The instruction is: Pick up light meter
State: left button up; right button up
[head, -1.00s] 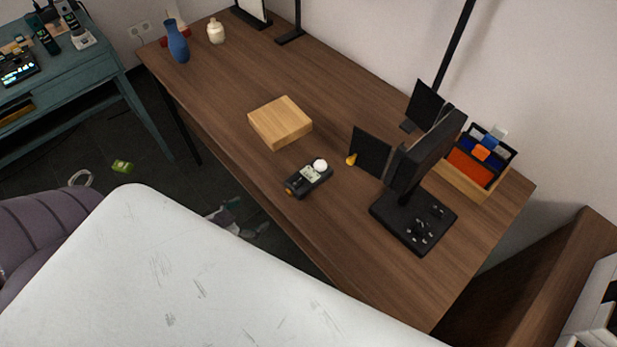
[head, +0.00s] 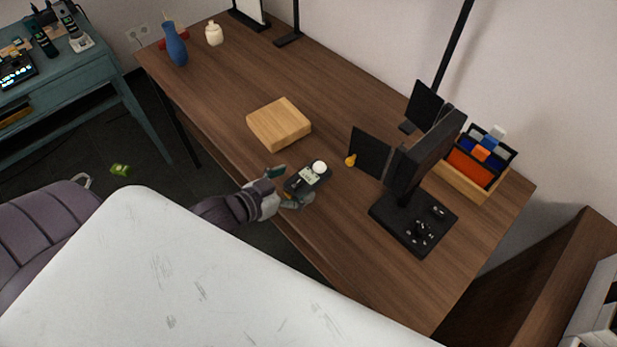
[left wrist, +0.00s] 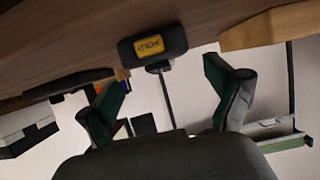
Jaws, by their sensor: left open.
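The light meter (head: 311,180) is a small black device with a pale face and a white dome, lying on the brown wooden table near its front edge. My left gripper (head: 290,187) is open at the meter's near-left end, its two fingers spread to either side of that end. In the left wrist view the meter's dark end with a yellow label (left wrist: 150,44) sits ahead of and between the open fingers of my left gripper (left wrist: 166,76); I see no grip on it. My right gripper is not in view.
A wooden block (head: 279,123) lies behind and left of the meter. A black stand with panels and a base (head: 412,222) is to the right, by an organizer box (head: 470,178). A blue vase (head: 176,45) and white jar (head: 214,34) stand far left.

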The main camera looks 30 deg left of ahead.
aim_at(300, 180)
pick_arm(q)
jog(key=x, duration=0.5)
jog(key=shift+w, duration=0.2)
jog(key=shift+s, duration=0.1)
jog(key=c, duration=1.3)
